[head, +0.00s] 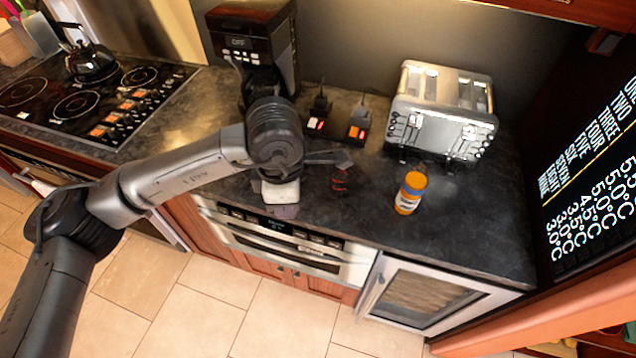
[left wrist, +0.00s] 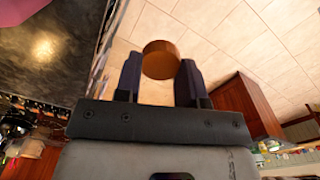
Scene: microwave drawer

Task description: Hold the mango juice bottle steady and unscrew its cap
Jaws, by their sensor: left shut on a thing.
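A small orange bottle (head: 410,193) with a pale label and an orange top stands upright on the dark counter in the head view. It stands apart from my left arm, to its right. In the left wrist view my left gripper (left wrist: 159,66) is shut on a round orange-brown piece (left wrist: 161,57), held between its two dark fingertips. The piece looks like a cap or the end of a bottle; I cannot tell which. In the head view my left wrist is over the counter, and the held piece cannot be made out there. My right gripper is not in view.
A silver toaster (head: 440,108) stands behind the bottle. A coffee machine (head: 253,45) stands behind my left arm, with a dark switch block (head: 336,128) to its right. The cooktop (head: 85,100) with a kettle is at the left. The counter between bottle and right wall is clear.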

